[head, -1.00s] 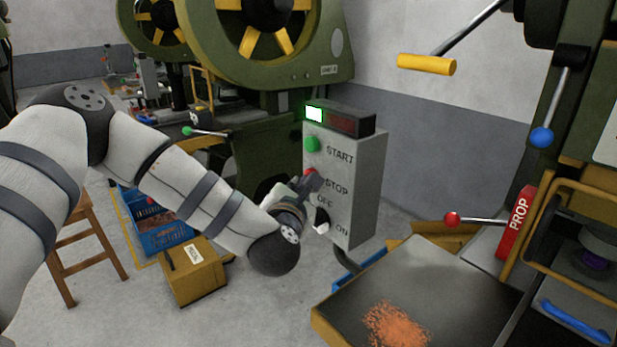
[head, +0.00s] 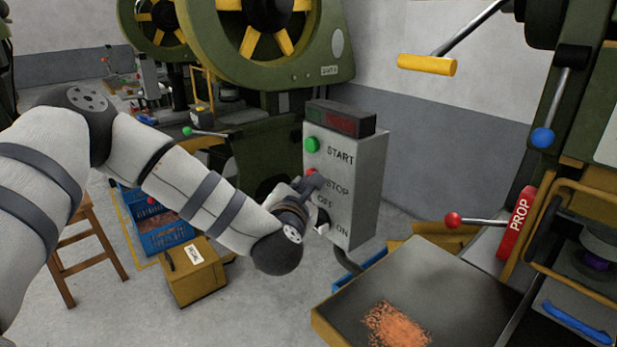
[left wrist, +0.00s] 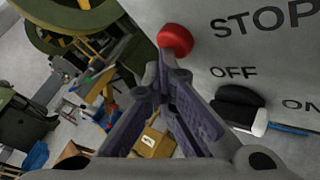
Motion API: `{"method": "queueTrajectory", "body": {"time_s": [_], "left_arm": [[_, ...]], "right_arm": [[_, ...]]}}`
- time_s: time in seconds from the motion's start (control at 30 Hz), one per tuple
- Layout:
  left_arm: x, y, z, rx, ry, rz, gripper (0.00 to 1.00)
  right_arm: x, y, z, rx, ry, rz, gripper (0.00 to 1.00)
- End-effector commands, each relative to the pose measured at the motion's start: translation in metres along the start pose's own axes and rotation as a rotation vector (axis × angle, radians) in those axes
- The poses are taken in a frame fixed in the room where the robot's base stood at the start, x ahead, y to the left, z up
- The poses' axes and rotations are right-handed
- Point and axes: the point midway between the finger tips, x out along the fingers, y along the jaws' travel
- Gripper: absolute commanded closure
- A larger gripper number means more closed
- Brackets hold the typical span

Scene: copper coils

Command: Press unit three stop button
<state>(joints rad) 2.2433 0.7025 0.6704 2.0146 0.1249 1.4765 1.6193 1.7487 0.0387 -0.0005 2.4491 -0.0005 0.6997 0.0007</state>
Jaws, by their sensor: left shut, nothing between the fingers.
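The grey control box (head: 355,200) carries a green START button (head: 311,145), a red STOP button (head: 311,173) and an OFF/ON switch (head: 322,222). My left gripper (head: 316,183) is shut and empty, with its fingertips at the box face by the STOP button. In the left wrist view the red button (left wrist: 175,40) sits just beyond the closed fingertips (left wrist: 168,68); whether they touch it is hard to tell. The indicator (head: 340,119) on top of the box is dark. My right gripper is not in view.
A green press (head: 270,75) with a yellow-spoked wheel stands behind the box. A metal tray (head: 440,285) with copper bits and a red PROP lever (head: 453,220) are at right. A yellow box (head: 193,270), a blue crate (head: 160,235) and a wooden stool (head: 85,240) stand on the floor.

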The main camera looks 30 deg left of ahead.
Motion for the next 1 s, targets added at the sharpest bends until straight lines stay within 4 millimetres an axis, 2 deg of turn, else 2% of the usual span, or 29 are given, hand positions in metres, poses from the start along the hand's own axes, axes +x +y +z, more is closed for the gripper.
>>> {"method": "queueTrajectory", "body": {"time_s": [0.2,0.57,1.0], "left_arm": [[-0.01,0.009,-0.003,-0.002,-0.003,0.002,1.0],[-0.013,0.01,-0.008,-0.001,0.0,0.0,1.0],[-0.043,0.034,-0.026,-0.003,-0.005,0.003,1.0]], "right_arm": [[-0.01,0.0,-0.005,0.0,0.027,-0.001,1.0],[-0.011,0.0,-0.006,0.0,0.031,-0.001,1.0],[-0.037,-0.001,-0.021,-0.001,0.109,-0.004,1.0]]}}
